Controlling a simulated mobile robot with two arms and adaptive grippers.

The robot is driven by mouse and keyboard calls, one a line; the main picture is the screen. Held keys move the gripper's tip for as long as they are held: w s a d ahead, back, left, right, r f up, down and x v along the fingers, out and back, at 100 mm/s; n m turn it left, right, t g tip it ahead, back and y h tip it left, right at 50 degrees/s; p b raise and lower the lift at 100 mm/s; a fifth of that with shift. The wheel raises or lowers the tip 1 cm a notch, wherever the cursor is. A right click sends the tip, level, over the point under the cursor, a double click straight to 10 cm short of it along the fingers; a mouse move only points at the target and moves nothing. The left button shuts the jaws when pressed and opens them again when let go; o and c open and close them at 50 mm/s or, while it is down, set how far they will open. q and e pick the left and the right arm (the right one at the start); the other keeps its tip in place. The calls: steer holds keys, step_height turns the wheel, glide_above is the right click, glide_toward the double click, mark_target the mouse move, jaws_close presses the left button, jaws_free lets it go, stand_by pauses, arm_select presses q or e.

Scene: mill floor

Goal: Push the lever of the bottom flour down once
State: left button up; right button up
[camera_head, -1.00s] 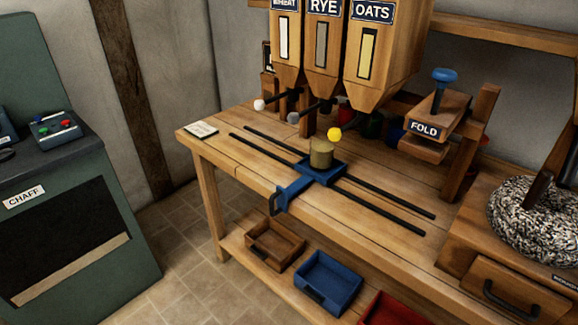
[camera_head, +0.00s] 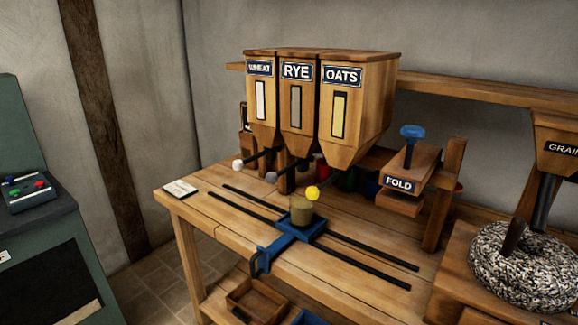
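Three wooden hoppers hang side by side above the bench, labelled WHEAT (camera_head: 260,90), RYE (camera_head: 297,95) and OATS (camera_head: 352,105). Each has a lever with a coloured knob: a white knob (camera_head: 238,164) under WHEAT, a grey knob (camera_head: 271,177) under RYE and a yellow knob (camera_head: 313,193) under OATS. A tan cup (camera_head: 301,212) stands on a blue sliding carriage (camera_head: 283,243), just beside the yellow knob and below OATS. I cannot tell which hopper is the bottom flour. Neither gripper is in view.
Two dark rails (camera_head: 350,265) run along the wooden bench (camera_head: 215,240). A note card (camera_head: 180,189) lies at its left end. A FOLD press (camera_head: 398,184) and a grain millstone (camera_head: 520,275) stand to the right. A green machine (camera_head: 40,240) stands left, with floor between.

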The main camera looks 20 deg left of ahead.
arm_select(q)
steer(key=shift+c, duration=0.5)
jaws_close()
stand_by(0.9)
